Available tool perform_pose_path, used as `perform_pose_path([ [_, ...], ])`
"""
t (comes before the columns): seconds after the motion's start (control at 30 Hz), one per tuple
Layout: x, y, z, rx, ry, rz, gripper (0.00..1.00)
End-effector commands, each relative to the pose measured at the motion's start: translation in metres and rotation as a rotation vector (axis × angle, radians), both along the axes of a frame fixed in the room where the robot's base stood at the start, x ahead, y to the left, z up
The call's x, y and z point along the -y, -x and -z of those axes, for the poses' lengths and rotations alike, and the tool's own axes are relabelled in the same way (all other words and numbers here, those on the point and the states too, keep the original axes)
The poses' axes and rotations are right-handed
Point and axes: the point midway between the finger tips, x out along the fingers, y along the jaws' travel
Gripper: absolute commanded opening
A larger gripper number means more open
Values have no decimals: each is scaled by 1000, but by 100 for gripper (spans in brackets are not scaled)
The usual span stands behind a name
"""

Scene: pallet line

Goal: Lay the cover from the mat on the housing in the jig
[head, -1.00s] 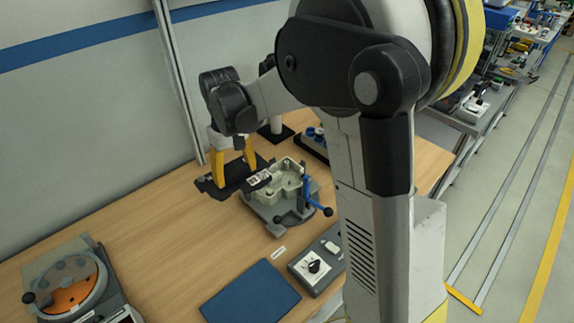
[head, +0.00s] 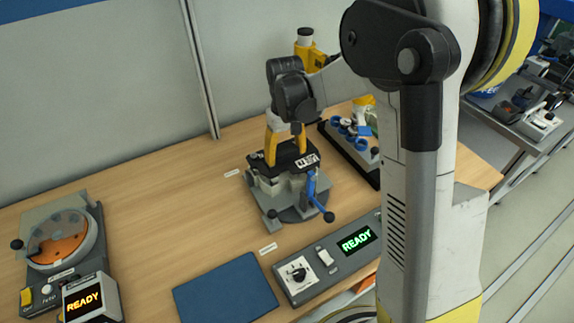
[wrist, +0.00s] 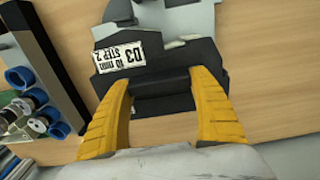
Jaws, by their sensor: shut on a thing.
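My gripper (head: 286,152) is shut on the black cover (head: 308,160), which has a white label. The cover is over the jig (head: 292,212), a grey fixture with a blue-handled clamp on the wooden bench. The blue mat (head: 226,291) is bare.
A control box (head: 328,262) with a dial and a green READY display stands in front of the jig. A rack with blue rings (head: 348,128) is behind it at right. A dial machine (head: 62,240) with a READY display is at left. The left-centre bench is clear.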

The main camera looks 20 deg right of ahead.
Motion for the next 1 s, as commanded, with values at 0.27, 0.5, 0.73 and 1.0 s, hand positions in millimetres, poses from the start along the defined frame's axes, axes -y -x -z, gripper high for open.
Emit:
perform_pose_path([
  [0.27, 0, 0, 36, 0, 0, 0, 37],
  [0.5, 0, 0, 37, 0, 0, 0, 37],
  [0.73, 0, 0, 40, 0, 0, 0, 92],
  [1.0, 0, 0, 40, 0, 0, 0, 92],
])
